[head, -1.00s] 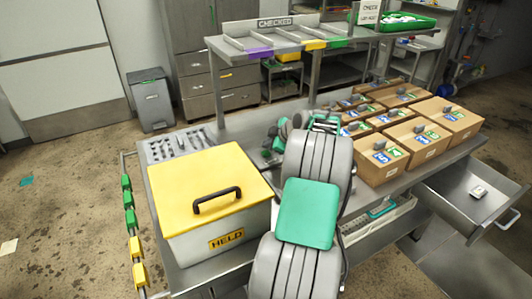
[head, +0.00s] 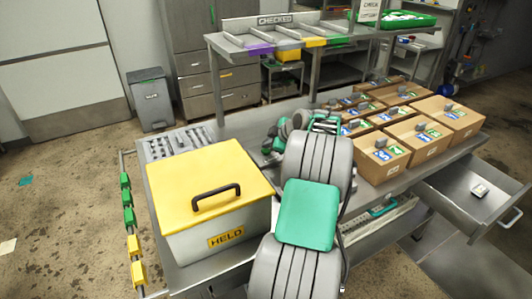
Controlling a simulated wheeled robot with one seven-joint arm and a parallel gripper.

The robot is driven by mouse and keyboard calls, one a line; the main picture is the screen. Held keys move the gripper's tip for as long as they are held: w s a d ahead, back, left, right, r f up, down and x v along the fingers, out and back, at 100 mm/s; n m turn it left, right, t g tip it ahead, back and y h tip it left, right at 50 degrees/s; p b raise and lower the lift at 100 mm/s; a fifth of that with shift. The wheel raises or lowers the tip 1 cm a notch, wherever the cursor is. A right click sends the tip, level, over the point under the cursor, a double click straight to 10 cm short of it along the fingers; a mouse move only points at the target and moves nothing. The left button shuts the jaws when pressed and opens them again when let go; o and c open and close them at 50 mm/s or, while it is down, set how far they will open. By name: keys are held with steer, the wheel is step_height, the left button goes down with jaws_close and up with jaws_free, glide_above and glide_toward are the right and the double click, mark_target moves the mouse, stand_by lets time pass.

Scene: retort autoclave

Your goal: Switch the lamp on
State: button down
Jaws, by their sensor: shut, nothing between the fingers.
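I cannot make out a lamp or its switch in the head view. My grey and green arm rises from the bottom middle and bends over the steel table (head: 237,127). Its far links show small and bunched above the table, left of the cardboard boxes. The fingers of my gripper are hidden behind my own arm, so I cannot see what they are near.
A yellow-lidded box marked HELD (head: 209,243) stands left of my arm. Several cardboard boxes (head: 433,150) fill the table's right side. An open drawer (head: 450,194) juts out at right, holding a small pale device (head: 480,190). A raised CHECKED shelf (head: 290,48) spans the back.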

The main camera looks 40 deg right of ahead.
mark_target(268, 152)
steer(key=shift+f+b, duration=0.5)
steer(key=shift+b, duration=0.1)
stand_by(0.7)
steer(key=shift+r+p, duration=0.3)
steer(key=shift+r, duration=0.7)
step_height(268, 152, up, 6)
steer(key=p, duration=0.2)
stand_by(0.3)
